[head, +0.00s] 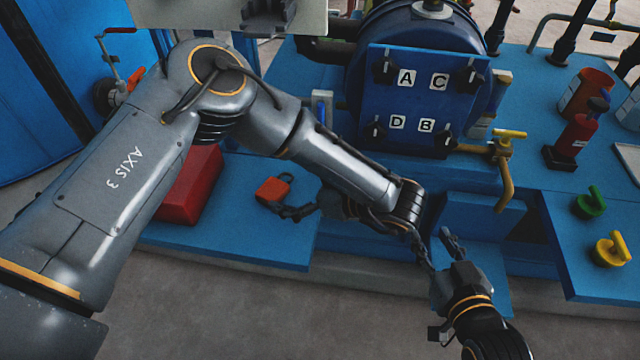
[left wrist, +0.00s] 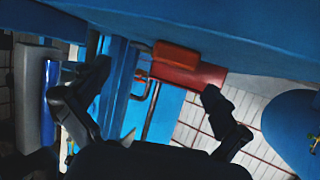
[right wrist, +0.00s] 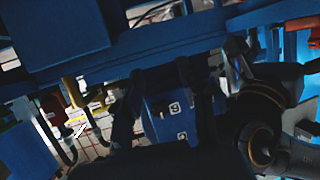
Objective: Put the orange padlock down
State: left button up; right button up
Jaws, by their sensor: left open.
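The orange padlock (head: 272,190) lies on the blue bench top, left of the middle in the head view. In the left wrist view an orange block that looks like the padlock (left wrist: 175,55) shows beyond the fingers, with red behind it. My left gripper (head: 288,210) is open, just right of and in front of the padlock. Its fingers look apart from the padlock, though my forearm and wrist hide part of the gripper. My right gripper (head: 437,248) is open and empty, in front of the bench below the autoclave.
A red box (head: 190,185) stands left of the padlock, partly behind my left arm. The blue autoclave panel (head: 420,100) with lettered labels is behind. A yellow-handled valve (head: 508,135), green lock (head: 590,203) and yellow lock (head: 612,249) are at right. Bench around the padlock's front is clear.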

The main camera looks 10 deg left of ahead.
pick_arm(q)
jog(key=p+v, duration=0.1)
jog(key=v, duration=0.6)
pick_arm(e)
jog(key=s+d+f+g+h, duration=0.1)
jog(key=s+f+g, duration=0.2)
jog(key=f, duration=0.2)
jog(key=shift+s+d, duration=0.35)
pick_arm(q)
jog(key=shift+r, duration=0.1)
pick_arm(e)
jog(key=shift+r, duration=0.1)
